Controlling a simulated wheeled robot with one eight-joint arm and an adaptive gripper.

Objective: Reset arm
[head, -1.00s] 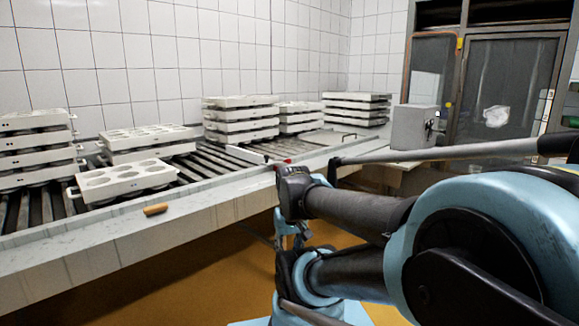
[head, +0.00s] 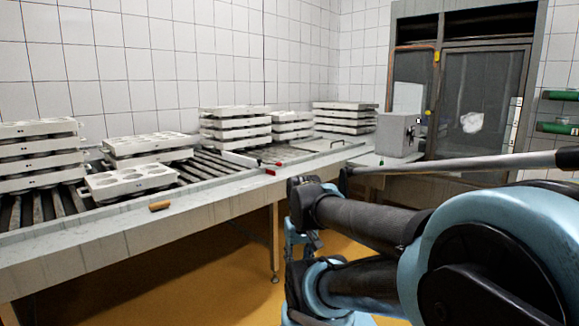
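My arm (head: 360,222), with dark links and light-blue joints, fills the lower right of the head view. It is folded in front of the counter, over the floor. The near joint (head: 480,235) is large and blue. A dark end joint (head: 305,205) stands just in front of the counter's edge. Small dark and blue parts show below it, partly hidden by the links. I cannot make out my gripper's fingertips there, or whether anything is held.
A roller counter (head: 225,200) runs along the tiled wall with several stacks of white moulds (head: 235,130). A single mould (head: 130,180) and a small brown cylinder (head: 160,206) lie near its front. A grey box (head: 398,135) stands at the back.

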